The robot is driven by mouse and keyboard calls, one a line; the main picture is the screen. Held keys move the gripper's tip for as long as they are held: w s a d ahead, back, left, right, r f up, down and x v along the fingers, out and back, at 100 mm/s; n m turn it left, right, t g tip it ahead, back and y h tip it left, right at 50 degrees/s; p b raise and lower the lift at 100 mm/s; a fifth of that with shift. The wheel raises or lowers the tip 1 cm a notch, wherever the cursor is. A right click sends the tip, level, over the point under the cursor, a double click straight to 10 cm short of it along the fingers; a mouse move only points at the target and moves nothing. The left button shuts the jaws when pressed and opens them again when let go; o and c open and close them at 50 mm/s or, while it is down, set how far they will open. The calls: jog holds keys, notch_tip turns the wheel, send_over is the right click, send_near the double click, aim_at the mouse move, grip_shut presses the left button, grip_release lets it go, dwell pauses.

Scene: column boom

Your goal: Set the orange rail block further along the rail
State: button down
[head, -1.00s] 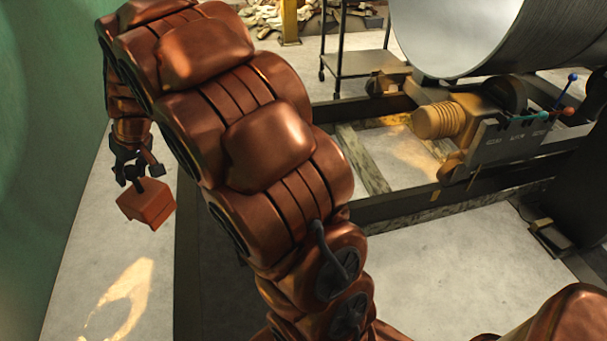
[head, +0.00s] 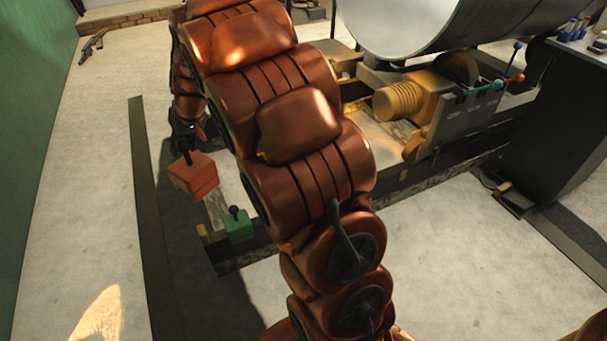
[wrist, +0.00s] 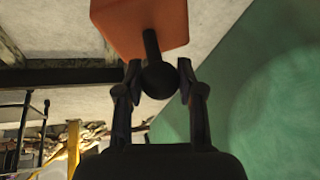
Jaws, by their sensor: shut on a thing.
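The orange rail block (head: 195,176) hangs in the air below my gripper (head: 184,142) in the head view. In the wrist view, the orange block (wrist: 140,22) is at the top. A dark stem with a round black knob (wrist: 159,80) sticks out of it. My gripper (wrist: 158,84) is shut around this knob, one finger on each side. The rail (head: 225,265) is a dark beam in the head view, and my arm hides part of it. The block is apart from the floor; its exact height over the rail I cannot tell.
A green block with a black knob (head: 238,224) sits on the rail near its left end. A yellow motor unit (head: 402,100) and a large metal cylinder (head: 410,25) stand to the right. A green wall (head: 30,100) is at the left. Floor (head: 85,190) beside it is clear.

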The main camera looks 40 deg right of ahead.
jog(key=s+d+f+m+h+b, duration=0.1)
jog(key=d+f+m+b, duration=0.2)
jog(key=d+f+b, duration=0.8)
jog(key=s+d+f+m+h+b, duration=0.1)
jog(key=d+f+b, duration=0.9)
jog(key=d+f, duration=1.5)
jog(key=shift+s+d+m+h+b, duration=0.3)
jog(key=shift+s+d+m+b, duration=0.1)
jog(key=shift+s+d+m, duration=0.55)
jog(key=shift+w+a+p, duration=0.1)
jog(key=shift+a+p, duration=0.05)
jog(key=shift+p, duration=0.15)
jog(key=shift+f+b, duration=0.55)
jog(key=shift+f, duration=1.35)
dwell(0.4)
jog(key=c, duration=0.6)
grip_release()
jog(key=shift+c, duration=0.2)
